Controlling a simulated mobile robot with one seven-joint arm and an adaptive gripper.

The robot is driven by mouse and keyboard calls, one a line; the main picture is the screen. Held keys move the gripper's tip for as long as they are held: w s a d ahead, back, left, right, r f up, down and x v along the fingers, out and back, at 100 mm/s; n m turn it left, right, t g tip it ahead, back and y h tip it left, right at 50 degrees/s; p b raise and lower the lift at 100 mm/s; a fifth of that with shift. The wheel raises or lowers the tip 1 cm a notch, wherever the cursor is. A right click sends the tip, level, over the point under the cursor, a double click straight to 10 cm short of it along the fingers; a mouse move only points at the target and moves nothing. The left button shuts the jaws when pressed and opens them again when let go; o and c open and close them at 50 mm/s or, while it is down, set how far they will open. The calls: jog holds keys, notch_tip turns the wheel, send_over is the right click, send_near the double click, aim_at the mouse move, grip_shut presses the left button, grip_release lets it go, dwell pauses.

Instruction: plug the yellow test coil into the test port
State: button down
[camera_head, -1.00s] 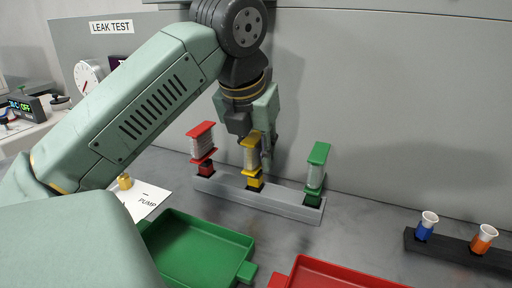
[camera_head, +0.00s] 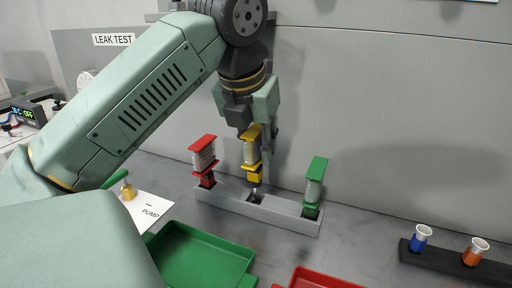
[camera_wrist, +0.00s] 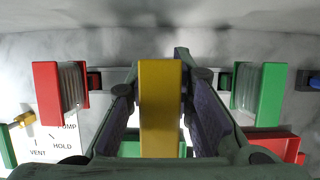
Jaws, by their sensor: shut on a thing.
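The yellow test coil (camera_head: 250,151) has yellow end blocks and a pale winding. My gripper (camera_head: 258,134) is shut on it and holds it upright, just above the middle socket of the grey rack (camera_head: 283,213). A metal pin shows below its lower yellow block. In the wrist view the coil's yellow top (camera_wrist: 161,108) sits between the two fingers of my gripper (camera_wrist: 160,112). The test port cannot be made out for certain in these frames.
A red coil (camera_head: 204,157) and a green coil (camera_head: 314,186) stand in the rack on either side. A green tray (camera_head: 203,262) and a red tray (camera_head: 318,279) lie in front. A dark rack (camera_head: 455,262) with blue and orange pieces is at right. A LEAK TEST panel (camera_head: 113,62) stands at left.

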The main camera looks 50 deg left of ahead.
aim_at(258, 127)
jog(key=shift+r+p, duration=1.85)
jog(key=shift+r, duration=0.85)
jog(key=shift+f, duration=0.1)
